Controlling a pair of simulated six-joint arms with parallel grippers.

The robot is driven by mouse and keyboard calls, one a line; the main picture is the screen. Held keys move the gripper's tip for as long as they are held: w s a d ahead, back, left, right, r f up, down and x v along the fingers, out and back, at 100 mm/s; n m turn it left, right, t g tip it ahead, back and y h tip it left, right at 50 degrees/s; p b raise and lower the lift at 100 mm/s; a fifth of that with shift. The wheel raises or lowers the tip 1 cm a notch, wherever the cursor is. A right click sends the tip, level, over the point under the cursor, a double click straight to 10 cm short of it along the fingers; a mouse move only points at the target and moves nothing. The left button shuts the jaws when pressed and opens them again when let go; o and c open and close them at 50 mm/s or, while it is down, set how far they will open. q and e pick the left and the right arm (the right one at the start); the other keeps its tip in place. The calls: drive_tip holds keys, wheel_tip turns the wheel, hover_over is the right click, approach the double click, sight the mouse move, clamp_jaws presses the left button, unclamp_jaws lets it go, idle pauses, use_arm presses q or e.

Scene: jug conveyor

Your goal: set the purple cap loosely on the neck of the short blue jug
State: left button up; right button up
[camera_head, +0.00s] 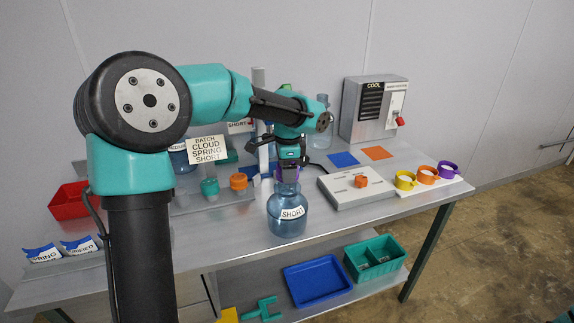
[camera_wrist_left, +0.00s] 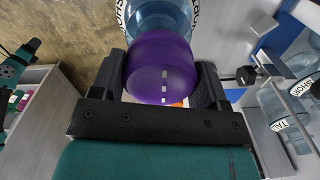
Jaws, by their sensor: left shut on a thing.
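The short blue jug (camera_head: 288,222), labelled SHORT, stands upright near the front edge of the table. My left gripper (camera_head: 289,164) is directly above it, pointing down. It is shut on the purple cap (camera_head: 286,174), which is at the jug's mouth; I cannot tell whether it touches the neck. In the left wrist view the purple cap (camera_wrist_left: 161,68) sits between both fingers of the gripper (camera_wrist_left: 163,84). The jug (camera_wrist_left: 158,17) shows beyond it, its neck hidden by the cap. My right gripper is not in view.
A grey block with an orange knob (camera_head: 361,182) is right of the jug. Yellow, orange and purple rings (camera_head: 426,175) lie further right. A rack with teal and orange caps (camera_head: 238,181) is on the left. A COOL machine (camera_head: 375,110) stands at the back.

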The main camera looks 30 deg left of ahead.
use_arm(q)
drive_tip(key=shift+f, duration=0.7)
drive_tip(key=o, duration=1)
drive_tip(key=shift+r, duration=3.45)
